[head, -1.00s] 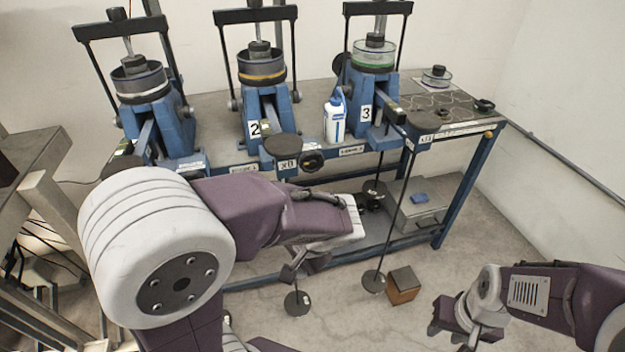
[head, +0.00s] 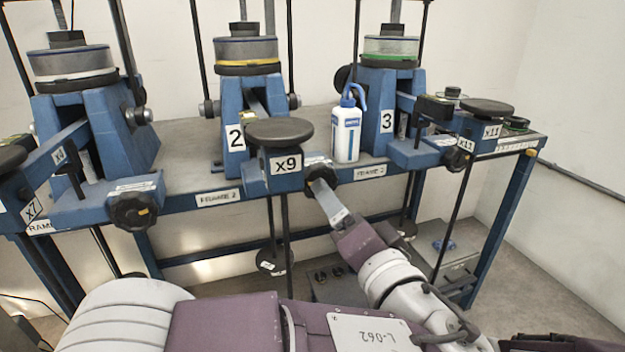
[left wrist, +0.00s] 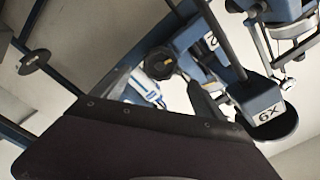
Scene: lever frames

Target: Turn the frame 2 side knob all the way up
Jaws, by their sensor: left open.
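Frame 2 (head: 234,138) is the blue lever frame with a yellow-ringed pot, in the middle of the bench in the head view. Its black side knob (head: 318,160) is at the bench's front edge, right of the x9 block (head: 285,165). My left gripper (head: 325,192) is open just in front of and below this knob, its finger partly covering it. In the left wrist view the black knob (left wrist: 160,62) shows ahead, between the fingers (left wrist: 160,88); contact cannot be told. My right gripper is out of view.
A white and blue bottle (head: 346,135) stands on the bench right of frame 2. Another knob (head: 134,210) is at the left, and frame 3 (head: 385,122) is at the right. A round hanging weight (head: 273,259) is below the bench edge.

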